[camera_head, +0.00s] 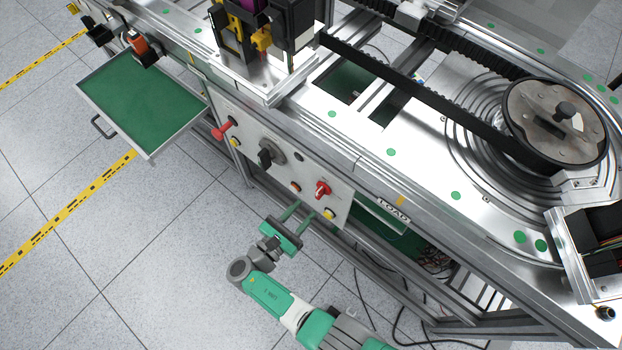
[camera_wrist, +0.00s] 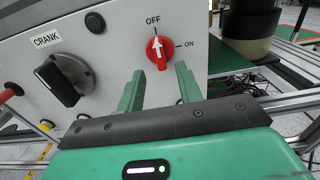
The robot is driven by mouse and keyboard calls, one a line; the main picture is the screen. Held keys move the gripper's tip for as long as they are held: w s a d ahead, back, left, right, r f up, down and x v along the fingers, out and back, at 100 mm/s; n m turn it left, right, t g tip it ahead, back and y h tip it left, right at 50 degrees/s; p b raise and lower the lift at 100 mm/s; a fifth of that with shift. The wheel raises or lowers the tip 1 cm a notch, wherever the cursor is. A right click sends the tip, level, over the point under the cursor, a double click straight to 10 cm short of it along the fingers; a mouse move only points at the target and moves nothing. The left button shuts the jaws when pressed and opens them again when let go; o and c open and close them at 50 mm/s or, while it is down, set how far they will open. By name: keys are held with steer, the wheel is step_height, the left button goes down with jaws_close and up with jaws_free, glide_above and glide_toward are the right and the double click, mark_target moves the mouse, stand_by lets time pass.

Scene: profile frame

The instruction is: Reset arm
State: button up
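My gripper (camera_head: 304,212) is in front of the lower right part of the grey control panel (camera_head: 247,136). Its two green fingers stand apart in the wrist view (camera_wrist: 160,80), with nothing between them. The red rotary switch (camera_wrist: 159,50) shows just beyond the fingertips, its white arrow pointing up toward OFF; ON is marked to its right. The same switch (camera_head: 321,190) is on the panel in the head view. I cannot tell whether the fingers touch it. The black CRANK knob (camera_wrist: 64,80) is left of the fingers.
A green-bottomed open drawer (camera_head: 142,97) juts out at the left. A red knob (camera_head: 223,129) sticks out of the panel. The conveyor table (camera_head: 420,170) with a round wheel (camera_head: 556,122) is above right. Cables (camera_head: 437,258) hang below it. Floor left of my arm is clear.

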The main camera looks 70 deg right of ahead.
steer(key=v, duration=0.2)
steer(key=shift+w+a, duration=0.1)
steer(key=shift+a, duration=0.2)
stand_by(0.3)
